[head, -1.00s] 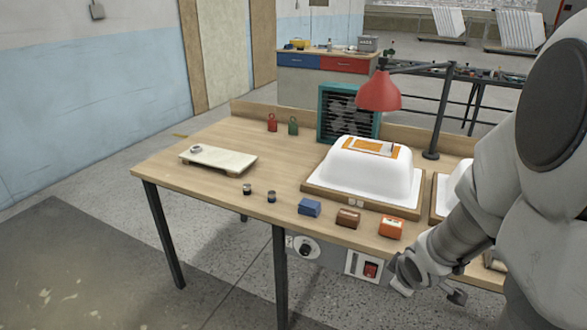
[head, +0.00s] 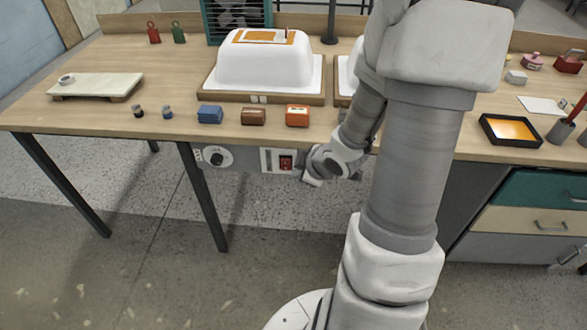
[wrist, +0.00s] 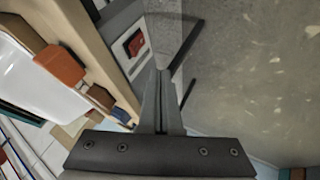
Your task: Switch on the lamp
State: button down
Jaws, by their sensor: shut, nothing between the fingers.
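A red rocker switch (head: 286,162) sits in a pale plate on the panel under the workbench's front edge. The wrist view shows this switch (wrist: 135,42) beyond and left of the fingertips. My gripper (wrist: 158,78) is shut and empty, its fingers together, apart from the switch. In the head view my gripper (head: 312,180) is just right of the switch plate, below the bench edge, partly hidden by my arm. Of the lamp, only the lower part of its dark post (head: 332,22) shows at the top; its shade is out of frame.
A round dial (head: 214,157) is on the same panel, left of the switch. Blue (head: 210,114), brown (head: 253,117) and orange (head: 297,116) blocks stand along the bench edge above. A bench leg (head: 203,195) stands below the dial. The floor in front is clear.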

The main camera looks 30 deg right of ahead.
aim_at(283, 165)
jog(key=shift+w+d+f+b, duration=0.3)
jog(key=shift+w+f+b, duration=0.3)
jog(key=shift+w+f, duration=0.7)
jog(key=shift+w+d+f+b, duration=0.3)
jog(key=shift+w+f+b, duration=0.45)
jog(key=shift+w, duration=0.95)
jog(key=shift+w+d+f+b, duration=0.3)
jog(key=shift+w+f+b, duration=0.2)
jog(key=shift+w+f, duration=0.85)
jog(key=shift+w+r, duration=0.2)
jog(key=shift+w+r+p, duration=0.1)
jog(key=shift+r+p, duration=0.05)
jog(key=shift+p, duration=0.2)
jog(key=shift+w+d, duration=0.15)
